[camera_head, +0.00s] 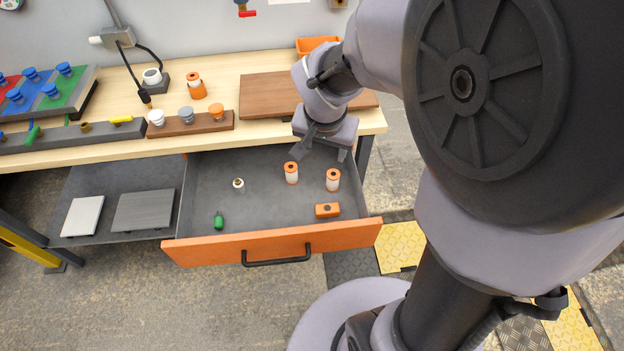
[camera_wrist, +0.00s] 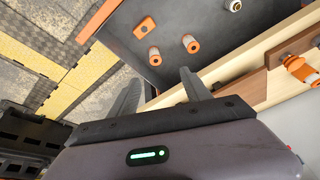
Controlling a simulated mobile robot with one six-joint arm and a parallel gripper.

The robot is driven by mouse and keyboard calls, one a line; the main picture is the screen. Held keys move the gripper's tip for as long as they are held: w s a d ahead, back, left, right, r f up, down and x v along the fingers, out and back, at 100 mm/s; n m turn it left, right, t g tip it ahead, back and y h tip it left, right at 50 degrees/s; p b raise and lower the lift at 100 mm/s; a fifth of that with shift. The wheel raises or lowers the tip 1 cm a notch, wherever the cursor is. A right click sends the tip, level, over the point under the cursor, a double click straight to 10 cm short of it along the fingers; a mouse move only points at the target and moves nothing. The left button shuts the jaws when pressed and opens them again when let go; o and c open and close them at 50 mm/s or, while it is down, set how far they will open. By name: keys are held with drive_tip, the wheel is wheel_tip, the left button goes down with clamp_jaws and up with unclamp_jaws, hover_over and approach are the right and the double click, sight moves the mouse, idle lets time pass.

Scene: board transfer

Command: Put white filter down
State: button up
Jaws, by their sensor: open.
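Two white cylinders with orange tops, filter-like, stand upright in the open drawer: the left one (camera_head: 291,174) and the right one (camera_head: 333,181). They also show in the wrist view, one near the left (camera_wrist: 155,57) and one near the middle (camera_wrist: 190,44). My gripper (camera_head: 322,152) is open, above the back right of the drawer by the table's front edge. In the wrist view my gripper (camera_wrist: 161,75) has its fingers spread, with nothing between them. Both cylinders are apart from the fingers. I cannot tell which one is the white filter.
The drawer (camera_head: 270,243) also holds an orange block (camera_head: 327,210), a small pale-bodied part (camera_head: 238,185) and a green piece (camera_head: 219,221). Its left half has free floor. Above it, the table carries a brown board (camera_head: 268,92) and a wooden holder (camera_head: 190,127) with several knobs.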

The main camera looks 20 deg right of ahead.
drive_tip(key=s+a+r+n+t+y, duration=0.1)
drive_tip(key=s+a+r+n+y, duration=0.1)
drive_tip(key=s+a+r, duration=0.3)
drive_tip(key=s+a+r+n+t+y, duration=0.1)
drive_tip(key=s+a+r, duration=0.4)
drive_tip(key=s, duration=0.6)
drive_tip(key=shift+a+r+n+t+y, duration=0.3)
drive_tip(key=shift+a+r+n+y, duration=0.1)
drive_tip(key=shift+a, duration=0.5)
